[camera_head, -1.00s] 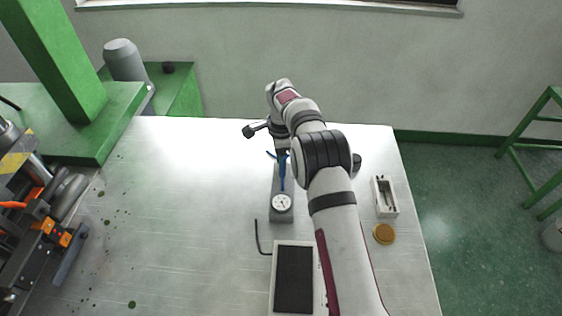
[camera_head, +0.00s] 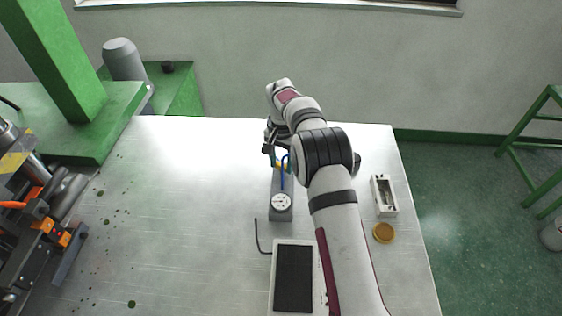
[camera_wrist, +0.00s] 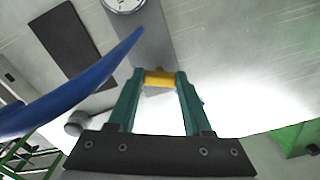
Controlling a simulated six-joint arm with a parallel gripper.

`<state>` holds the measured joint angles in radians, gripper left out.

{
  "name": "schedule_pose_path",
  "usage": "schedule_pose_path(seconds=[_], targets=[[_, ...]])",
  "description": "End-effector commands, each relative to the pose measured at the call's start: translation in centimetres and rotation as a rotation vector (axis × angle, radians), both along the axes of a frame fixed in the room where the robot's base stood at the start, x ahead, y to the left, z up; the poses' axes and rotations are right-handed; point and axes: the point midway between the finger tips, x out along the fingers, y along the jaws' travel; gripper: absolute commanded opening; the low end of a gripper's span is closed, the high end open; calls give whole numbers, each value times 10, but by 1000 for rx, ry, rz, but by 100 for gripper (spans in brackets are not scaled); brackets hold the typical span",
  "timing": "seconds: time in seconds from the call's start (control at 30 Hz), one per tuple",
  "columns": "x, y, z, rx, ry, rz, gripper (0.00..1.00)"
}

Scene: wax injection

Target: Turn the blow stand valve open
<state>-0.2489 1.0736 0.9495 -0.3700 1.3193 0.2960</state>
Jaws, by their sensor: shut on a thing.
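The blow stand (camera_head: 281,213) is a narrow grey block on the table with a round white gauge (camera_head: 281,201) at its near end. The gauge also shows at the top of the wrist view (camera_wrist: 123,3). A blue curved tube (camera_head: 284,178) rises behind the gauge; a large blue curve (camera_wrist: 85,88) crosses the left of the wrist view. My gripper (camera_wrist: 160,80) has its green fingers shut on the yellow valve handle (camera_wrist: 159,77), above the stand. In the head view the arm partly hides the handle and fingers.
A dark-topped pad (camera_head: 293,279) with a bent black rod lies nearer. A white tray (camera_head: 385,195) and a round amber disc (camera_head: 384,233) lie right of my arm. Machinery (camera_head: 40,220) stands at the left.

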Motion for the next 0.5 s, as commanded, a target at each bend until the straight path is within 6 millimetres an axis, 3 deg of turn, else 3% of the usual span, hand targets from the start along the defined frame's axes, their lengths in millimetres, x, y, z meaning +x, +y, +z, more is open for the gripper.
schedule_pose_path(seconds=[0.5], targets=[[0, -2, 0, 0, -1, 349, 0]])
